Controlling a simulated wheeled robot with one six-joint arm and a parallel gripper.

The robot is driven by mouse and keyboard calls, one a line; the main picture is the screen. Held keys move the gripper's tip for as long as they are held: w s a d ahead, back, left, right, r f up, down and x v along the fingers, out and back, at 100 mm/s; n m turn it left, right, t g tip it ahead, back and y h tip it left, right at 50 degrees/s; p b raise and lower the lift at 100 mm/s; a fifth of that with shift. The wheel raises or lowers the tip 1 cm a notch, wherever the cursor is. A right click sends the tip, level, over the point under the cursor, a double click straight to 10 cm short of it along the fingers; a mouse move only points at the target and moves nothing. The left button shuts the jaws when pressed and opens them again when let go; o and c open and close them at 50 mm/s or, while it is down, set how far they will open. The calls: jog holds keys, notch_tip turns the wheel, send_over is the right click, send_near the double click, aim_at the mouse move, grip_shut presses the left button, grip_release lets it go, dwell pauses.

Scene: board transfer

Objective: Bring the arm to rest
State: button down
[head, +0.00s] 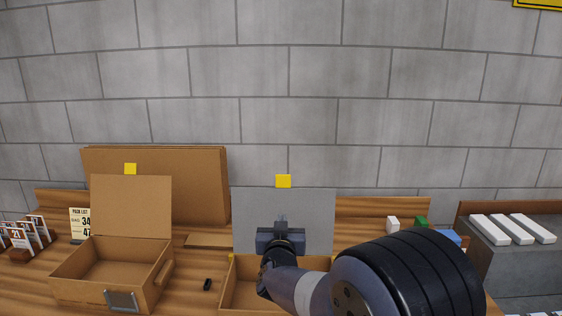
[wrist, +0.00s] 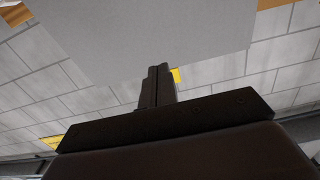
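My gripper (head: 281,220) is raised in front of a grey upright panel (head: 315,210), above a cardboard box (head: 240,285) in the middle of the bench. In the wrist view its two fingers (wrist: 158,78) lie side by side, closed, with nothing visible between them. The grey panel also fills the top of the wrist view (wrist: 140,35), beyond the fingertips. A yellow tab (head: 283,181) sits at the panel's top edge. My arm hides much of the middle box and the bench to its right.
An open cardboard box (head: 110,265) with a raised lid (head: 132,205) stands at left. A large brown board (head: 200,180) leans behind it. A small black object (head: 207,284) lies between the boxes. White bars (head: 512,229) rest on a grey block at right. A block wall stands behind.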

aim_at(283, 204)
jog(key=w+p, duration=0.1)
jog(key=w, duration=0.5)
jog(key=shift+d+f, duration=0.1)
jog(key=shift+d, duration=0.05)
jog(key=s+f, duration=0.2)
jog(key=s, duration=1.4)
jog(key=shift+s+a+f+b, duration=0.25)
jog(key=shift+s+a+b, duration=0.05)
jog(key=shift+s+b, duration=0.1)
jog(key=shift+s, duration=0.1)
